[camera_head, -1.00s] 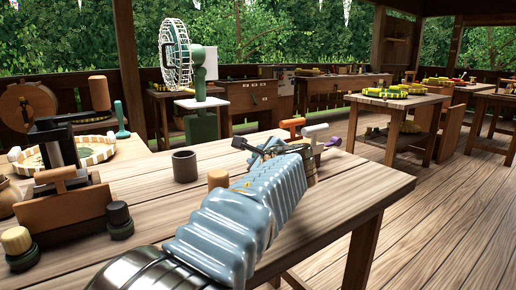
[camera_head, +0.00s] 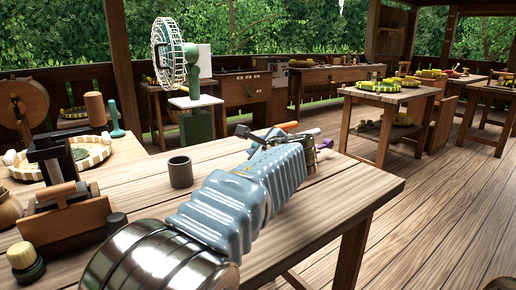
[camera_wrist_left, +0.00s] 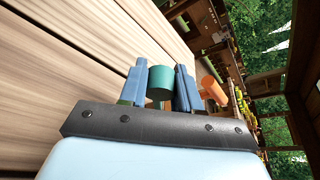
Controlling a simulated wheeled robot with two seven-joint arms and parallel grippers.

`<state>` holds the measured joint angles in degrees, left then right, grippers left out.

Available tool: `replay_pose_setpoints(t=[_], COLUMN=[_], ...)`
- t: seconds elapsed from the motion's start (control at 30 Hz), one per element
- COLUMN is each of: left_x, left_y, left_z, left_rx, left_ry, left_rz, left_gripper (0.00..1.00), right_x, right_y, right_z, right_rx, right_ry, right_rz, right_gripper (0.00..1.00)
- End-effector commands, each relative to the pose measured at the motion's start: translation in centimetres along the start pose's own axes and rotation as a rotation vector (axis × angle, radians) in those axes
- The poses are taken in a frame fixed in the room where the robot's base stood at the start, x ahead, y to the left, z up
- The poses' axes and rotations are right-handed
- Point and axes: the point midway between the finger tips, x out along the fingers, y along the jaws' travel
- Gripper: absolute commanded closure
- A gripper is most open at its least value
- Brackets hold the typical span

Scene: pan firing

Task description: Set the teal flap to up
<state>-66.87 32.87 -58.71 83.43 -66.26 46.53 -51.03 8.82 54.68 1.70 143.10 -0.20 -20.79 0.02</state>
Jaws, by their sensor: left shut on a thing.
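In the left wrist view a teal cylindrical end (camera_wrist_left: 160,83), which appears to be the teal flap's handle, sits between the two blue fingers of my left gripper (camera_wrist_left: 161,90). The gripper is shut on it. In the head view my left gripper (camera_head: 264,138) is at the far side of the near table, and my arm and hand hide the teal piece. An orange handle (camera_head: 289,126) and a purple-tipped handle (camera_head: 326,143) show just beyond and right of the hand. The orange handle also shows beside the right finger in the wrist view (camera_wrist_left: 213,90). I cannot tell the flap's angle.
A dark mug (camera_head: 180,172) stands on the near table (camera_head: 350,190), left of my arm. A press-like device (camera_head: 60,190) and a round tray (camera_head: 95,150) are at the left. A fan (camera_head: 178,60) stands behind. The table's right part is clear.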

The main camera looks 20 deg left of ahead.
Motion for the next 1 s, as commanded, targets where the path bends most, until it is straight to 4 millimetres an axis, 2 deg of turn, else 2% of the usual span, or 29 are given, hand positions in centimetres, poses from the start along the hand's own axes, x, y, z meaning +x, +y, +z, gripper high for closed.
replay_pose_setpoints(t=[0.2, 0.23, 0.37, 0.67, 0.77, 0.87, 1.0], left_x=[0.1, 0.1, 0.1, -0.1, -0.8, -2.4, -5.8], left_y=[-0.1, -0.1, 0.0, 0.0, 0.0, 0.1, 0.1], left_z=[0.3, 0.3, 0.3, 0.1, 0.0, -0.1, -0.1], left_rx=[-0.005, -0.005, -0.003, -0.002, -0.002, -0.003, -0.002], left_ry=[-0.005, -0.005, -0.004, -0.001, -0.001, 0.002, 0.003], left_rz=[-0.001, -0.001, 0.000, 0.000, 0.000, -0.002, -0.004], left_gripper=[1.00, 0.65, 0.45, 0.43, 0.43, 0.43, 0.43], right_x=[0.0, 0.0, 0.0, 0.0, 0.2, 0.5, 0.9], right_y=[0.0, 0.0, 0.0, 0.0, 0.1, 0.2, 0.4], right_z=[0.0, 0.0, 0.0, 0.0, 0.0, 0.0, 0.0], right_rx=[0.000, 0.000, 0.000, 0.000, 0.000, 0.001, 0.001], right_ry=[0.000, 0.000, 0.000, 0.000, 0.000, 0.000, 0.001], right_rz=[0.000, 0.000, 0.000, 0.000, 0.000, 0.000, 0.001], right_gripper=[0.57, 0.57, 0.57, 0.57, 0.57, 0.57, 0.57])
